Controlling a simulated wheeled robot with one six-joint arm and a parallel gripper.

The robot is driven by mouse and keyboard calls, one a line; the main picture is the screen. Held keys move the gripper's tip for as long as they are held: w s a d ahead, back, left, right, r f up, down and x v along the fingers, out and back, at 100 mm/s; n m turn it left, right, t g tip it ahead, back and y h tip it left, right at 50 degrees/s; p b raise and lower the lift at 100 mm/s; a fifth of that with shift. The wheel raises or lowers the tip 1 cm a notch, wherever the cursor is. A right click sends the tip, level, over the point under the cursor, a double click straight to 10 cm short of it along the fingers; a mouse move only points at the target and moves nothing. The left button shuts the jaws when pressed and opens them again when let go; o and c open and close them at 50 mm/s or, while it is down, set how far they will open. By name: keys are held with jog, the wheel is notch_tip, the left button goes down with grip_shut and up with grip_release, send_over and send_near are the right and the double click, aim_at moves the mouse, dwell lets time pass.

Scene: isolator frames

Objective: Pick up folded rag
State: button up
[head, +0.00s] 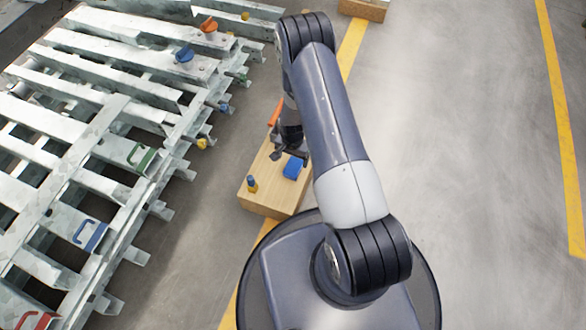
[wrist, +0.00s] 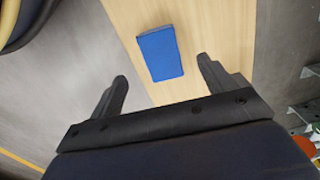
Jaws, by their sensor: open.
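The folded rag is a blue, flat rectangle (head: 293,168) on a light wooden block top (head: 262,199), just in front of my gripper in the head view. In the wrist view the rag (wrist: 160,53) lies flat on the wood, beyond the fingertips and roughly centred between them. My gripper (wrist: 162,70) is open and empty, with its two dark fingers apart. In the head view my gripper (head: 289,155) is above the wooden top beside the rag, partly hidden by my arm.
A small blue-and-yellow item (head: 252,184) stands on the wooden top's near left corner. An orange item (head: 275,112) shows by my wrist. Metal racks (head: 105,120) with coloured handles and knobs stand at the left. Open grey floor (head: 450,150) lies at the right.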

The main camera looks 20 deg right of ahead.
aim_at(293, 166)
jog(key=f+b, duration=0.1)
jog(key=f, duration=0.1)
jog(key=f+b, duration=0.1)
jog(key=f, duration=0.2)
jog(key=f+b, duration=0.1)
jog(key=f, duration=0.2)
jog(key=shift+w+d, duration=0.25)
jog(key=shift+w, duration=0.1)
jog(key=shift+c, duration=0.4)
jog(key=c, duration=1)
jog(key=shift+r, duration=0.1)
notch_tip(293, 166, up, 10)
jog(key=p, duration=0.3)
jog(key=shift+p, duration=0.35)
